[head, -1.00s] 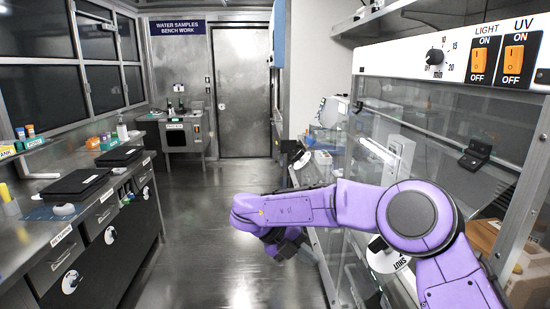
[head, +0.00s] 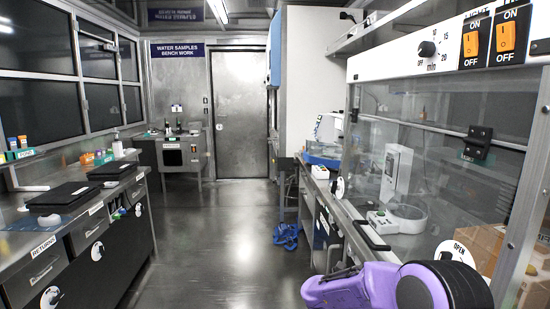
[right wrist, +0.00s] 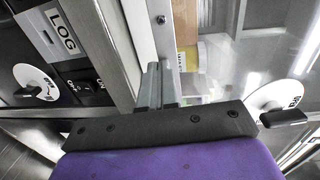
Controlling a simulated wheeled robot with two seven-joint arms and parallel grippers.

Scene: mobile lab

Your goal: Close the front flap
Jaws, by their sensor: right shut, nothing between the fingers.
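The clear front flap (head: 440,100) is on the cabinet at the right of the head view, under the timer panel. A white disc marked OPEN (head: 455,255) is low on the cabinet front, partly behind my right arm. In the right wrist view my right gripper (right wrist: 160,80) is shut and empty, beside a metal frame post and clear pane. It is outside the head view, where only the purple arm shows. My left gripper is not in view.
A white instrument (head: 395,175) and a scale-like device (head: 398,218) show through the pane, with a cardboard box (head: 490,245) at the lower right. The aisle floor (head: 225,240) is clear; a bench (head: 75,210) lines the left.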

